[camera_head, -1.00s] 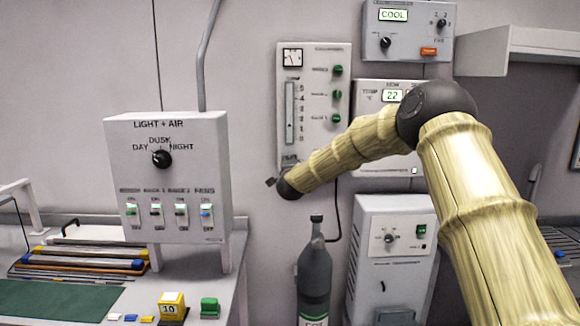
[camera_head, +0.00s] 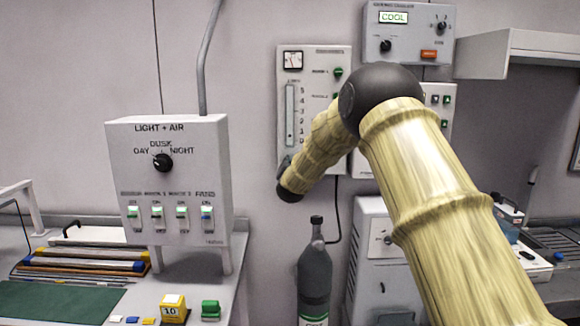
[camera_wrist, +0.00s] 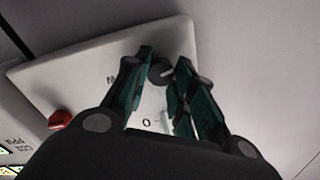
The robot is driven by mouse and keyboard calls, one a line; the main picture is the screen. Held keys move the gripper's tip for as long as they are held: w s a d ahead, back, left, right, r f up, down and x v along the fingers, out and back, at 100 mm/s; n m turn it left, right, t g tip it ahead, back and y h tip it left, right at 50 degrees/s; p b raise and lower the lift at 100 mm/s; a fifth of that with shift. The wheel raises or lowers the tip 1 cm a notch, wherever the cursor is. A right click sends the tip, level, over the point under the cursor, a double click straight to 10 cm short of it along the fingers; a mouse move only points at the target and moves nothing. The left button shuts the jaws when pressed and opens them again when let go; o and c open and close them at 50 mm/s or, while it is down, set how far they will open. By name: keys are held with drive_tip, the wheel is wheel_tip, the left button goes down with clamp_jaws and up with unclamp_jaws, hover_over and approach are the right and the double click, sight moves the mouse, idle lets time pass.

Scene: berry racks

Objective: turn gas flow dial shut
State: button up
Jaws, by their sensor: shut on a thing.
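The gas flow dial (camera_wrist: 160,74) is a small dark round knob on a pale panel in the wrist view. My gripper (camera_wrist: 164,62) has its teal fingers on either side of it and is shut on it. A printed 0 shows below the knob. In the head view, the gas panel (camera_head: 290,62) with its tall flow scale stands on the wall. My forearm covers its lower right part, and the dial is hidden there. A bit of my gripper (camera_head: 284,163) shows at the panel's lower left edge.
A grey gas cylinder (camera_head: 314,272) stands below the panel. The LIGHT + AIR box (camera_head: 190,180) is at the left, with clear wall between. A cooler control box (camera_head: 410,18) and a shelf (camera_head: 510,45) are at upper right. A red knob (camera_wrist: 60,119) is left in the wrist view.

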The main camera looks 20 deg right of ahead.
drive_tip(key=n, duration=0.5)
drive_tip(key=shift+f+n, duration=0.1)
drive_tip(key=shift+n, duration=0.3)
idle(0.4)
drive_tip(key=o, duration=1)
drive_tip(key=shift+o, duration=0.2)
drive_tip(key=v, duration=1.2)
